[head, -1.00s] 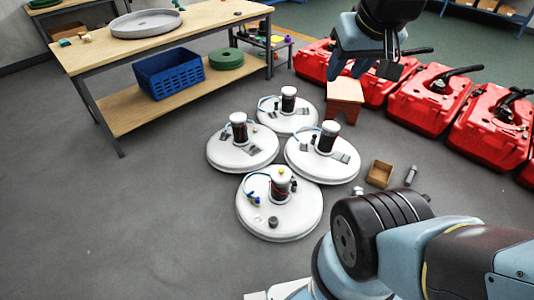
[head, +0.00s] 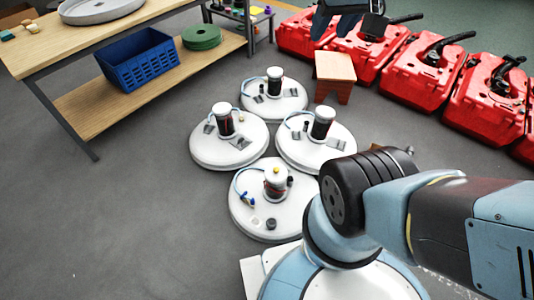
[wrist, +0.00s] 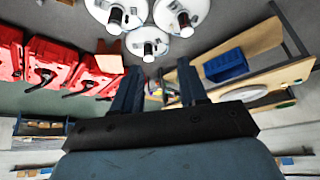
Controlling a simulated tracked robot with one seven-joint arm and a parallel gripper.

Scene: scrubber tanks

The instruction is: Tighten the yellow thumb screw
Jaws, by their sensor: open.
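A small yellow knob (head: 277,170), apparently the thumb screw, sits on top of the white-capped dark canister (head: 275,185) on the nearest round white tank lid (head: 250,222). It is too small to tell how far it is screwed in. The knob cannot be made out in the wrist view. My gripper (head: 336,26) shows at the top edge of the head view, partly cut off, high and well away from the knob. In the wrist view my gripper (wrist: 159,68) has its two fingers apart, with nothing between them.
Three similar white tanks (head: 228,145) stand close behind. A wooden stool (head: 333,68) and red tanks (head: 420,75) stand behind and right. A workbench (head: 150,20) with a blue crate (head: 150,65) is at left. My arm covers the lower right; left floor is clear.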

